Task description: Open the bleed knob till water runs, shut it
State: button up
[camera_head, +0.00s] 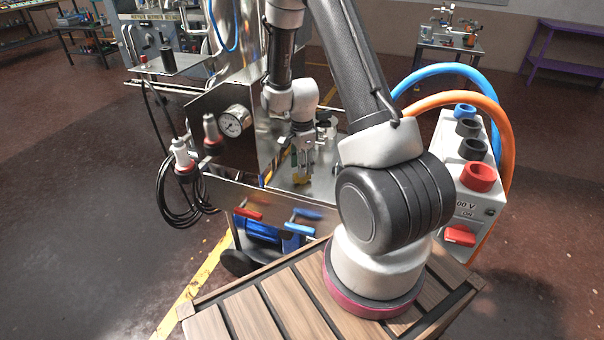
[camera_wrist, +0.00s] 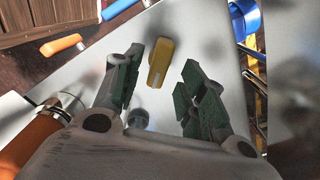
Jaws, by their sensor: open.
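A small yellow elongated piece (camera_wrist: 161,62), which may be the bleed knob, stands out from a pale metal surface in the wrist view. It also shows in the head view (camera_head: 297,180), small and partly hidden by my gripper. My gripper (camera_head: 303,164) is open above the metal deck of the machine. In the wrist view, its two green-padded fingers (camera_wrist: 163,66) lie on either side of the yellow piece, with a visible gap to each. I cannot tell whether the fingertips are at its height. No running water shows in either view.
A pressure gauge (camera_head: 233,121) sits on the steel cabinet at left. Red (camera_head: 248,213) and blue (camera_head: 303,214) handles stick out in front. A black cable (camera_head: 178,205) hangs at left. A switch box (camera_head: 485,200) with blue and orange hoses stands at right.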

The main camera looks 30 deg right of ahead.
jog(key=shift+f, duration=1.95)
jog(key=shift+c, duration=0.2)
grip_shut()
